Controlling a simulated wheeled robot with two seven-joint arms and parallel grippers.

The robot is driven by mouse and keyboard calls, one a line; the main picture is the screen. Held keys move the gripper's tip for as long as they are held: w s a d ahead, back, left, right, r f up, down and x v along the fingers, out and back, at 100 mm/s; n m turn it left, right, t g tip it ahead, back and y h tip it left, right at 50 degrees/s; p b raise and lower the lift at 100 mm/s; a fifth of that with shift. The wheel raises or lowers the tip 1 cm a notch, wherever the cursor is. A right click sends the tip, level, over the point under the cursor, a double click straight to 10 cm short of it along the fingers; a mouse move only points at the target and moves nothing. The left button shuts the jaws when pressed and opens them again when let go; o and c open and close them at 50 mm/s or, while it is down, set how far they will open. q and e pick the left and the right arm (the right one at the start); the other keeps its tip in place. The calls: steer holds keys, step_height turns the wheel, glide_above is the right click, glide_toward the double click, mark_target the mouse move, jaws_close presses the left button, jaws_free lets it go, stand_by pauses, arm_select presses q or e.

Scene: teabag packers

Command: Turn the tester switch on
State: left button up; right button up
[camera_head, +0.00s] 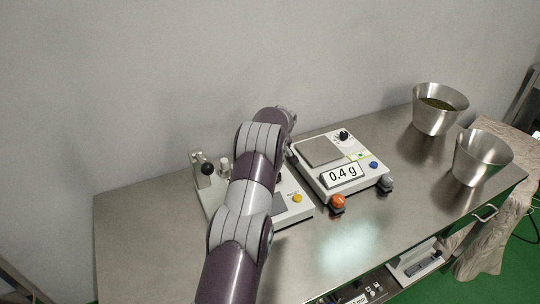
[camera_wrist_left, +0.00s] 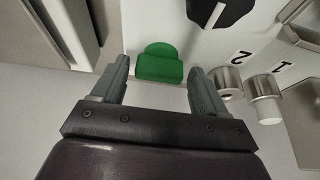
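The tester (camera_head: 205,187) is a white box at the left of the steel table, largely hidden behind my left arm. It has a black ball lever (camera_head: 208,169) and a yellow button (camera_head: 297,198). In the left wrist view a green switch (camera_wrist_left: 160,62) sits on the edge of a white panel (camera_wrist_left: 158,22), beside a black dial (camera_wrist_left: 220,10). My left gripper (camera_wrist_left: 158,67) is open, with one finger on each side of the green switch. Nothing is gripped, and contact cannot be told. In the head view my arm hides the fingertips. My right gripper is not in view.
A white scale (camera_head: 318,187) reading 0.4 g stands close to the right of the tester. Two metal knobs, marked 2 (camera_wrist_left: 229,80) and 1 (camera_wrist_left: 264,97), lie right of the gripper. Two steel buckets (camera_head: 440,118) (camera_head: 478,160) stand at the table's right. The wall is close behind.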

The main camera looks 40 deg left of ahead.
arm_select(q)
steer(key=c, duration=0.7)
steer(key=shift+c, duration=0.2)
